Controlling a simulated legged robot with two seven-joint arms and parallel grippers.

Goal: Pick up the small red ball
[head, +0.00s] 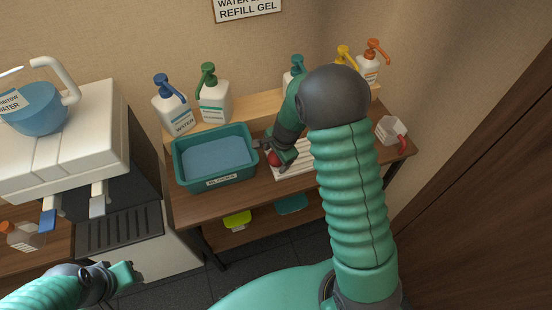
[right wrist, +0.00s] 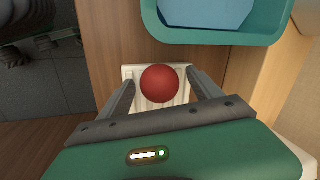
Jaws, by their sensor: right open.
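The small red ball (head: 274,159) sits on or just above a white ribbed tray (head: 290,171) on the wooden table, right of the teal basin. In the right wrist view the ball (right wrist: 160,83) lies between the two fingers of my right gripper (right wrist: 160,85), with the white tray (right wrist: 128,74) under it. The fingers are open, and gaps show on both sides of the ball. In the head view my right gripper (head: 272,153) is at the ball, partly hidden by its arm. My left gripper (head: 122,274) is at the lower left, far from the ball; its jaw state is unclear.
The teal basin (head: 216,183) with blue contents stands close left of the ball. Pump bottles, including a blue-topped one (head: 173,108) and a green-topped one (head: 213,98), line the shelf behind. A clear container (head: 390,130) lies at the table's right. A white machine (head: 70,145) stands at left.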

